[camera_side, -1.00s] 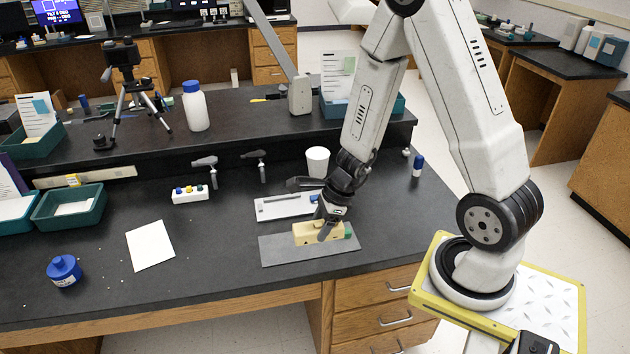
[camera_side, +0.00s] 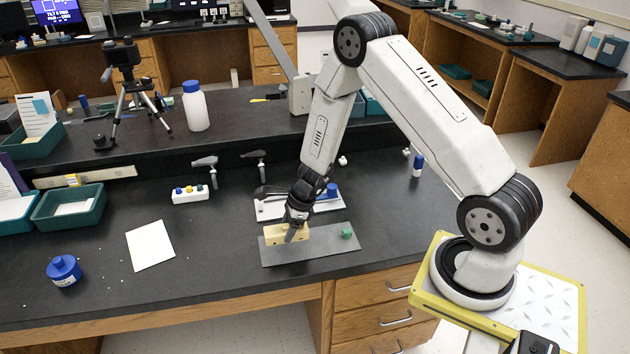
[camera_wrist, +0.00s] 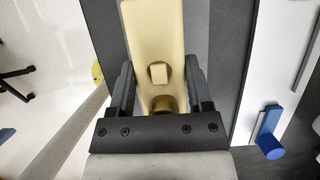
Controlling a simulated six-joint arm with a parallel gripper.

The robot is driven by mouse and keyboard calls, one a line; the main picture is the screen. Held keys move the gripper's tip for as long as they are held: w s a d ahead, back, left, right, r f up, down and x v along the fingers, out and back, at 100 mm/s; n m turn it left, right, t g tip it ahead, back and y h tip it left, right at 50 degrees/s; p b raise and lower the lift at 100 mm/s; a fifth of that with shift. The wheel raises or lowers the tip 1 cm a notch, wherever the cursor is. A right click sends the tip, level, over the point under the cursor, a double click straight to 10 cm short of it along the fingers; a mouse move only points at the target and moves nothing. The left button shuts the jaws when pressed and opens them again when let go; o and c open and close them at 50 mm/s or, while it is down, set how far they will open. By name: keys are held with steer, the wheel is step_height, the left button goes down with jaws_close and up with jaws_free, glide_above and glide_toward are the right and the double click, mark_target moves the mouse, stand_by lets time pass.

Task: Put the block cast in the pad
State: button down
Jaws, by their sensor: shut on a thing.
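The block cast is a cream-yellow block (camera_side: 273,236), long and narrow, at the left part of the grey pad (camera_side: 325,250). My gripper (camera_side: 296,231) is shut on it near its right part and points down. In the wrist view the block cast (camera_wrist: 150,28) lies between my two dark fingers (camera_wrist: 160,84), with a small raised square and a round hollow on its top. Whether its underside touches the pad or hangs just above it, I cannot tell. A small green piece (camera_side: 347,234) stands on the right part of the pad.
A white tray (camera_side: 268,212) lies just behind the pad, with a blue piece (camera_side: 332,190) at its right end. A white rack with coloured caps (camera_side: 190,195), a paper sheet (camera_side: 150,246) and a blue-capped jar (camera_side: 64,270) are to the left. Bare bench lies between.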

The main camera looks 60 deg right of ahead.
steer(key=shift+w+f, duration=0.15)
steer(key=shift+f, duration=0.05)
steer(key=shift+w+f, duration=0.3)
steer(key=shift+f, duration=1.5)
steer(key=shift+f, duration=0.15)
jaws_free()
steer(key=shift+v, duration=6.2)
